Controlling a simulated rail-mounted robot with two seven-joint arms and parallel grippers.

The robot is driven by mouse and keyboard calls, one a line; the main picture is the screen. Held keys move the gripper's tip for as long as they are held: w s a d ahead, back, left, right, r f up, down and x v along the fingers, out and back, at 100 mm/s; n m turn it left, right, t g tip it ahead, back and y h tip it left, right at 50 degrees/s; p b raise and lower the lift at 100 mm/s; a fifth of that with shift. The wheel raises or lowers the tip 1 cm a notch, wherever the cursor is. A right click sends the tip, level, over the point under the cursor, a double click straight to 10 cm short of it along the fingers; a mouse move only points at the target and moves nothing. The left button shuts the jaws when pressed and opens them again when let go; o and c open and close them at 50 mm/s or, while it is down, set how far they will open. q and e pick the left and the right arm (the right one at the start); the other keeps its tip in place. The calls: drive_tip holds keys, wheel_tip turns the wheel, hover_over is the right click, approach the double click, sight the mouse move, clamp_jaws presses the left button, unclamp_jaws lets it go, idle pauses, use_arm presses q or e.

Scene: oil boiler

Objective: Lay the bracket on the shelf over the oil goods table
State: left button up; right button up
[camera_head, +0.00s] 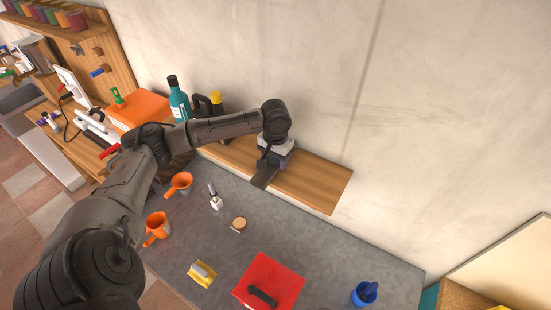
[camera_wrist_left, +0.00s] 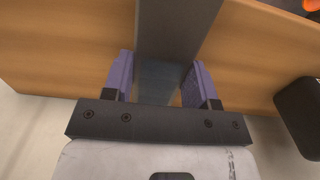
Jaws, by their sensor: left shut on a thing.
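The bracket is a dark grey flat bar (camera_head: 265,177) that sticks out of my left gripper (camera_head: 278,160) toward the front edge of the shelf. In the left wrist view the bracket (camera_wrist_left: 172,45) runs between the two purple fingers of my left gripper (camera_wrist_left: 168,82), which is shut on it. The wooden shelf (camera_head: 318,185) is fixed along the wall over the grey oil goods table (camera_head: 330,240). The gripper and bracket are over the shelf; whether the bracket touches the wood I cannot tell. My right gripper is not in view.
A teal bottle (camera_head: 178,100) and black and yellow bottles (camera_head: 216,103) stand left on the shelf. The shelf's right end is clear.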

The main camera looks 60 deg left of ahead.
sight(276, 160)
use_arm(q)
drive_tip(key=shift+f, duration=0.3)
drive_tip(key=shift+f, duration=0.1)
drive_tip(key=o, duration=1.2)
drive_tip(key=shift+r, duration=0.3)
wheel_tip(276, 160, up, 12)
drive_tip(key=b, duration=0.3)
drive_tip(key=shift+f, duration=0.2)
